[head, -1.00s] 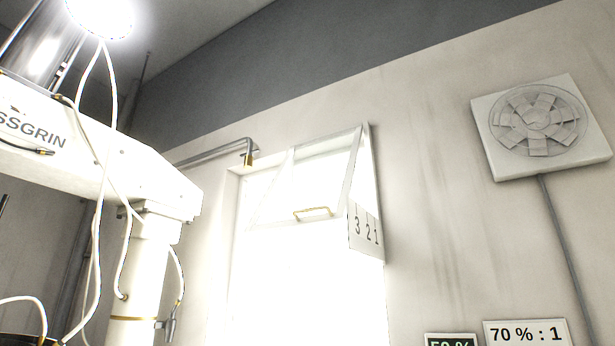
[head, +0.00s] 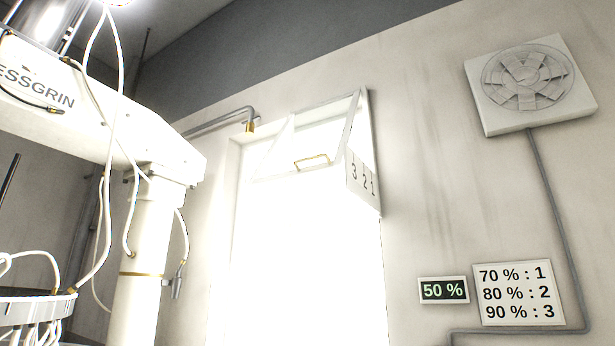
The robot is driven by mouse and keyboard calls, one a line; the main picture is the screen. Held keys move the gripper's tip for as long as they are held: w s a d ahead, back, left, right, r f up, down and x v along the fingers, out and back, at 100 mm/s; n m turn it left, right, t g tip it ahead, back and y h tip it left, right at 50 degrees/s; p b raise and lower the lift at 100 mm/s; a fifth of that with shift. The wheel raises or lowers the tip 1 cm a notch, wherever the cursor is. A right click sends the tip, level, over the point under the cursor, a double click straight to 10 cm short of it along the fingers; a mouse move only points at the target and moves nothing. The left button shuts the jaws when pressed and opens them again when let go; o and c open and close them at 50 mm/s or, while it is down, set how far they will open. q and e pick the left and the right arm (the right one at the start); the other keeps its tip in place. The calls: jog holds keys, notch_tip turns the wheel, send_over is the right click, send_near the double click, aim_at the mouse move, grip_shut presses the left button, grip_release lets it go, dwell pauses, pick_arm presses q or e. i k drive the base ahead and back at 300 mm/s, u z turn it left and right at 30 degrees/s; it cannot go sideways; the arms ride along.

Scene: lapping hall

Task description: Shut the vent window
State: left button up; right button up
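The vent window (head: 350,122) is a white-framed pane at the top of a bright, glaring window opening in the wall. Its pane tilts out from the opening, so it stands open. A brass handle (head: 312,162) sits on its lower edge. A plate marked 3, 2, 1 (head: 362,184) stands at its right side. Neither of my grippers is in the head view.
A white machine arm (head: 90,115) on a column (head: 138,265) with hanging hoses fills the left. A display reads 50 % (head: 443,290). The sign beside it (head: 520,292) lists 70 %: 1, 80 %: 2, 90 %: 3. A wall fan (head: 530,84) is upper right.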

aim_at(255, 181)
jog(key=u, duration=0.35)
jog(key=i, duration=1)
jog(key=u, duration=0.4)
